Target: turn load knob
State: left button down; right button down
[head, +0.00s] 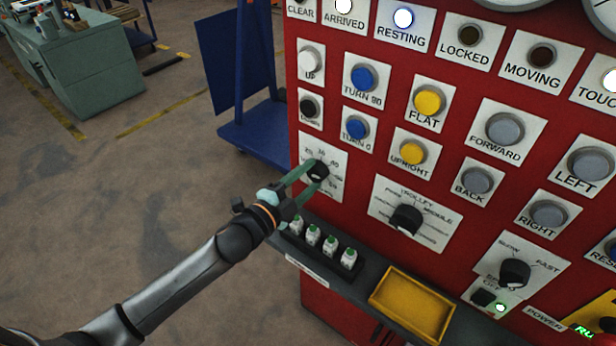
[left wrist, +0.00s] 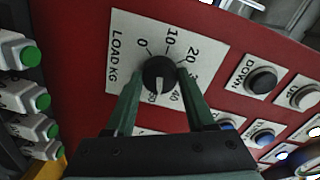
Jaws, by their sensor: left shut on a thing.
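The load knob (head: 319,171) is a small black round knob on a white scale plate at the left edge of the red control panel. In the left wrist view the load knob (left wrist: 160,73) sits in the middle of the "LOAD KG" plate (left wrist: 125,34), whose numbers run around it. Its white pointer line points down in that view, toward the 50 and 40 side. My left gripper (head: 309,178) reaches it from the lower left. Its two green fingers lie on either side of the knob and are shut on it. Part of the scale is hidden behind the fingers. My right gripper does not show.
A larger selector knob (head: 406,219) stands to the right. Blue buttons (head: 364,77) and yellow buttons (head: 429,101) are above. Below, a black rack (head: 322,262) holds several green-topped pieces beside a yellow tray (head: 412,305). Open floor lies left of the panel.

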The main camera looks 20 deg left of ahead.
pick_arm(q)
jog(key=shift+c, duration=1.2)
grip_release()
jog(key=b+v, duration=0.1)
jog(key=v, duration=1.1)
jog(key=shift+s+b, duration=0.25)
jog(key=shift+b, duration=0.15)
jog(key=s+d+f+n+g+y, duration=0.1)
jog(key=s+f+n, duration=0.3)
jog(key=f, duration=0.4)
jog(key=s+d+f+n+g+y, duration=0.1)
jog(key=s+f+n+g, duration=0.3)
jog(key=f, duration=0.5)
jog(key=s+d+f+n+g+y, duration=0.1)
jog(key=s+f+n+g+y, duration=0.1)
jog(key=s+f+n, duration=0.3)
notch_tip(320, 180, down, 3)
jog(key=n, duration=0.2)
jog(key=shift+s+d+f+n, duration=0.2)
jog(key=shift+s+d+n, duration=0.15)
jog(key=shift+s+n, duration=0.05)
